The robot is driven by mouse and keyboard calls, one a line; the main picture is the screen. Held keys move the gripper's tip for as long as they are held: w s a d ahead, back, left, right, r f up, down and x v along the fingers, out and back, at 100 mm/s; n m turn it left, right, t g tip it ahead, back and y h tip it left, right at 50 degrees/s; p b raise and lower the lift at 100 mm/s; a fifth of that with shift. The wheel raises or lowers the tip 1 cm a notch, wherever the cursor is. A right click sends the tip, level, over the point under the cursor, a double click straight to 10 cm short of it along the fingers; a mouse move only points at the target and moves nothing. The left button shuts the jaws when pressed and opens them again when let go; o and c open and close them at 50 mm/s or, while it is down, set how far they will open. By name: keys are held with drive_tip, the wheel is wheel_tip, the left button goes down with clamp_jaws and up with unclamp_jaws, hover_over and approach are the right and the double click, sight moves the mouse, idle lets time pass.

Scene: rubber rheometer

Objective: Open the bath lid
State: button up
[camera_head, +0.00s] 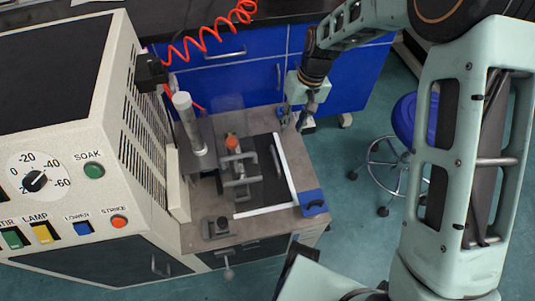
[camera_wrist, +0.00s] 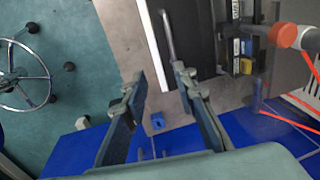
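The bath lid (camera_head: 272,190) is a dark flat panel on the bench top, bordered by white strips on its right and near sides. It lies flat and looks closed. A slim bar handle (camera_head: 276,160) stands on it near its right side. In the wrist view the dark lid (camera_wrist: 197,40) is at top centre, with the handle (camera_wrist: 168,36) ahead of my fingers. My gripper (camera_head: 292,122) is past the far end of the lid, above the bench's far right corner. In the wrist view my gripper (camera_wrist: 160,78) is open, with nothing between its fingers.
An orange-topped fixture (camera_head: 232,142) stands left of the handle, beside a grey cylinder (camera_head: 188,120). The instrument cabinet (camera_head: 75,150) fills the left. Blue drawers (camera_head: 235,75) stand behind, with a red coiled cord above. A blue stool (camera_head: 405,120) is right of the bench.

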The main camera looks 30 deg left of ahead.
wheel_tip(320, 180, down, 3)
drive_tip(key=s+a, duration=0.1)
drive_tip(key=s, duration=0.1)
drive_tip(key=b, duration=0.3)
hover_over(277, 153)
drive_tip(key=s+d, duration=0.2)
drive_tip(key=s, duration=0.2)
drive_tip(key=shift+g, duration=0.3)
drive_tip(key=f, duration=1)
drive_tip(key=shift+w+a, duration=0.15)
drive_tip(key=shift+a, duration=0.05)
clamp_jaws()
